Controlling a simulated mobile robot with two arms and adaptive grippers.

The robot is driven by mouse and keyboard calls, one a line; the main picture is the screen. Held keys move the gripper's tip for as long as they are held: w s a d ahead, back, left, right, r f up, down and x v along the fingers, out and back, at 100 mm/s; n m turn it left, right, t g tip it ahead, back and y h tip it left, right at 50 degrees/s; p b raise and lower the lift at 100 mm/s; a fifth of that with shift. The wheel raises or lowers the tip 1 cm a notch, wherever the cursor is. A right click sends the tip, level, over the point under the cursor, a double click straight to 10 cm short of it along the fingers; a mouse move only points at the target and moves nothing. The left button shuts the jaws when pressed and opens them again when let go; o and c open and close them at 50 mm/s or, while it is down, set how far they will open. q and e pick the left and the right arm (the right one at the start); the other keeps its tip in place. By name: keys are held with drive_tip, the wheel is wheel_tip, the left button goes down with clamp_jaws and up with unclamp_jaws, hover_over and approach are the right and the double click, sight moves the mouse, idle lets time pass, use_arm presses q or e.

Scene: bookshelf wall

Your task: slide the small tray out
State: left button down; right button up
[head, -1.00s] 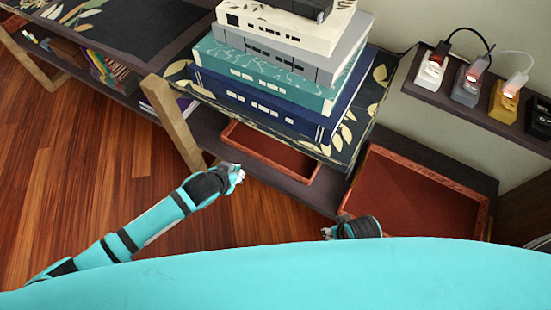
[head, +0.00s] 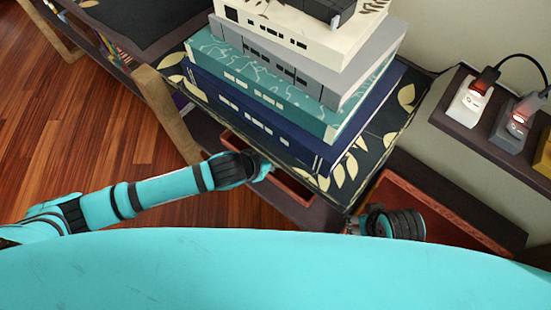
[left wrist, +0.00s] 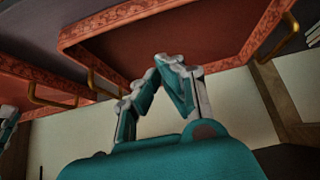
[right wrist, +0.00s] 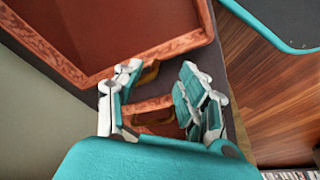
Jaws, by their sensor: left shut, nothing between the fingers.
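The small tray (head: 296,188) has red-brown walls and sits on the low shelf under the stacked books. They hide part of it in the head view. My left gripper (head: 266,168) is shut and empty, at the tray's near side in the head view. My right gripper (head: 354,225) is open beside the larger tray. In the right wrist view its fingers (right wrist: 160,80) stand apart near a brass handle (right wrist: 148,73).
The larger red-brown tray (head: 395,190) stands to the right on the low shelf. A stack of large books (head: 290,75) rests on the patterned upper board (head: 375,150). A wall ledge (head: 485,135) holds small plugged devices. Wooden floor is open at left.

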use_arm(q)
drive_tip(key=b+x, duration=0.1)
drive_tip(key=x, duration=0.3)
drive_tip(key=shift+f, duration=0.25)
drive_tip(key=b+x, duration=0.2)
drive_tip(key=x, duration=0.2)
drive_tip(key=shift+w+d+f, duration=0.15)
drive_tip(key=shift+w+f, duration=0.05)
drive_tip(key=shift+f, duration=0.1)
drive_tip(key=s+a, duration=0.2)
drive_tip(key=s, duration=0.1)
drive_tip(key=shift+r, duration=0.25)
drive_tip(key=shift+s+a, duration=0.25)
use_arm(e)
wheel_tip(320, 180, up, 3)
drive_tip(key=shift+r+t, duration=0.2)
drive_tip(key=shift+t, duration=0.4)
drive_tip(key=shift+s+a+r, duration=0.1)
